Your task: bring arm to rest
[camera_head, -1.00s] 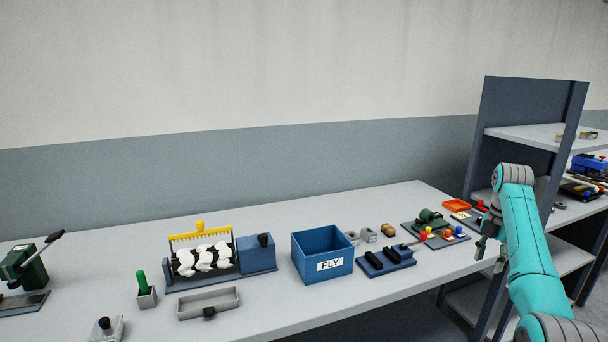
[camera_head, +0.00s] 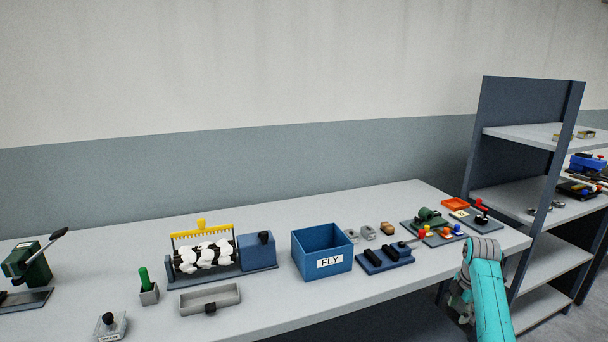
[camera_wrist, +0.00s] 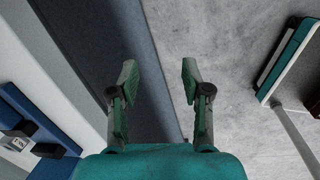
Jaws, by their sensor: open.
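My gripper (camera_head: 462,301) is low at the right end of the table, just off its front edge, with my teal arm folded down behind it. In the wrist view my gripper (camera_wrist: 158,85) shows two green fingers spread wide apart. Nothing is between the fingers. They point down over the floor (camera_wrist: 230,50) and a dark strip beside the table edge.
The table (camera_head: 300,312) holds a blue FLY bin (camera_head: 310,248), a roller device with a yellow comb (camera_head: 203,255), a grey tray (camera_head: 225,302) and several small fixtures. A shelf rack (camera_head: 520,140) stands at the right. Open floor lies before the table.

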